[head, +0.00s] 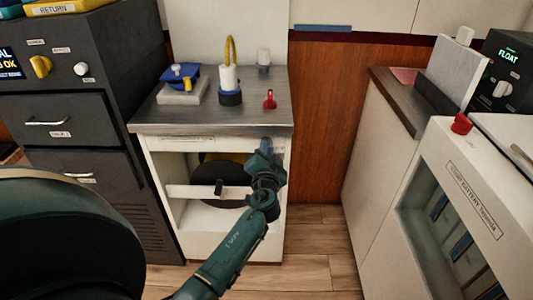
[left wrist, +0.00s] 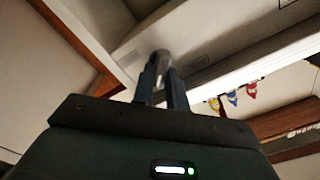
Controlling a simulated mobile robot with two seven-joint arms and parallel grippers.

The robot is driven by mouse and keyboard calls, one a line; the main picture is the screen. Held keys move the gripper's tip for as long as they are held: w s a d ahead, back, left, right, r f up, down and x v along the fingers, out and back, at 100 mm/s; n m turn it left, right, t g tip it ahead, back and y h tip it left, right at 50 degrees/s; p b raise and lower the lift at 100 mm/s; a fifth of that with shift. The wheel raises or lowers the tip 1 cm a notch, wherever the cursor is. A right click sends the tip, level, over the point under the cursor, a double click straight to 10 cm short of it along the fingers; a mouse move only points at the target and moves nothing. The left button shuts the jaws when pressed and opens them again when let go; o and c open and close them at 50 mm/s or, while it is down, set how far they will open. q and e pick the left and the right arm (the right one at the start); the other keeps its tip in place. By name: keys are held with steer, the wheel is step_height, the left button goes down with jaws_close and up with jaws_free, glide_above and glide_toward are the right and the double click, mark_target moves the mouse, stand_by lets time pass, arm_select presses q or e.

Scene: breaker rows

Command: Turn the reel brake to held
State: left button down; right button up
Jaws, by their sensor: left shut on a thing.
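My left gripper (head: 266,152) is at the upper right of the front of the white cabinet (head: 215,222), just below its counter edge. In the left wrist view its two fingers (left wrist: 161,76) are shut on a grey rounded metal lever (left wrist: 161,57), which I take for the reel brake. The lever's mount and markings are hidden by the gripper or too small to read, so its setting cannot be told. The dark reel (head: 215,178) with a yellow part sits inside the open cabinet, partly behind a white crossbar. My right gripper is not in view.
The metal counter (head: 225,117) holds a blue-topped block (head: 180,76), a white cylinder with a yellow loop (head: 229,80) and a red piece (head: 269,100). A dark drawer cabinet (head: 100,115) stands left, a white battery unit (head: 440,165) right. Open wood floor (head: 315,245) lies between.

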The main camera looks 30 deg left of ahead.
arm_select(q)
steer(key=m, duration=0.8)
steer(key=shift+w+m+p, duration=0.1)
steer(key=shift+m+p, duration=0.2)
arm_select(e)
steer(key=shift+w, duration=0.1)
arm_select(q)
steer(key=shift+m, duration=0.3)
steer(key=c, duration=1.4)
jaws_free()
steer(key=shift+f, duration=0.1)
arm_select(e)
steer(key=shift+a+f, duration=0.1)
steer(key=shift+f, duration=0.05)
arm_select(q)
steer(key=shift+d, duration=0.1)
